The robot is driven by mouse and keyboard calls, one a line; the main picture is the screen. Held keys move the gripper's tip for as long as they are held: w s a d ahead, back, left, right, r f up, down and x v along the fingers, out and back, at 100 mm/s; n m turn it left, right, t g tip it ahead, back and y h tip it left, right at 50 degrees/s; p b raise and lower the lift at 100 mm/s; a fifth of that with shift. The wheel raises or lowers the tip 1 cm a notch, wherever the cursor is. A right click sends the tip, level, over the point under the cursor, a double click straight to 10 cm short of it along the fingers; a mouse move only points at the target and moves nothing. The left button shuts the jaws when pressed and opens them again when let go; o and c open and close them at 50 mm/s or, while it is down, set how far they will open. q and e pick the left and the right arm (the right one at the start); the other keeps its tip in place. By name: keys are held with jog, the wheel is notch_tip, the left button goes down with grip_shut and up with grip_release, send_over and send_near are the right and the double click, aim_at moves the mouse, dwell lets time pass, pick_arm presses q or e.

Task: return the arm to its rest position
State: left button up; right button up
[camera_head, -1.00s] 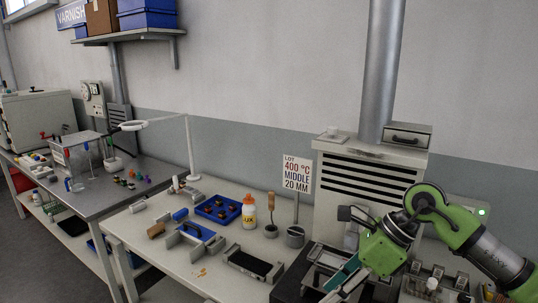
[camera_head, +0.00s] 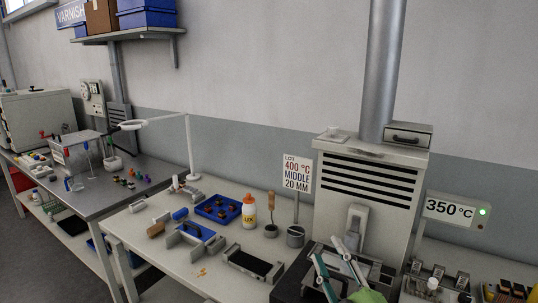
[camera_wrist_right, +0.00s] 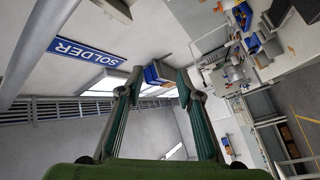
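My right gripper (camera_head: 327,250) shows at the bottom of the head view, in front of the grey furnace (camera_head: 365,190). Its teal fingers point up and stand apart. Only a bit of its green body shows at the lower edge, and the rest of the arm is out of frame. In the right wrist view the fingers of the right gripper (camera_wrist_right: 160,78) are spread with nothing held between them. My left gripper is not in view.
The furnace's display (camera_head: 450,209) reads 350 °C. A lot sign (camera_head: 297,173), a glue bottle (camera_head: 249,212), a blue tray (camera_head: 217,209) and a black-topped fixture (camera_head: 255,264) stand on the white bench (camera_head: 150,245). Several small parts lie right of the gripper. The air above the bench is open.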

jog(key=s+d+f+m+g+h, duration=0.25)
jog(key=s+f+g, duration=0.2)
jog(key=f, duration=0.35)
jog(key=s+d+f+m+g+h, duration=0.1)
jog(key=s+d+f+m+g, duration=0.2)
jog(key=s+f, duration=0.4)
jog(key=s+d+f+m+g+h, duration=0.1)
jog(key=s+d+f+m+g, duration=0.15)
jog(key=s+f, duration=0.45)
jog(key=s+f+m+g, duration=0.3)
jog(key=s+f+g, duration=0.4)
jog(key=s, duration=0.4)
notch_tip(320, 180, down, 28)
jog(key=s, duration=0.3)
jog(key=s+d+f+g, duration=0.1)
jog(key=s+d+f, duration=0.1)
jog(key=s+f, duration=1.3)
jog(key=shift+s+d+f+n, duration=0.3)
jog(key=shift+s+f+n, duration=0.1)
jog(key=shift+s, duration=0.3)
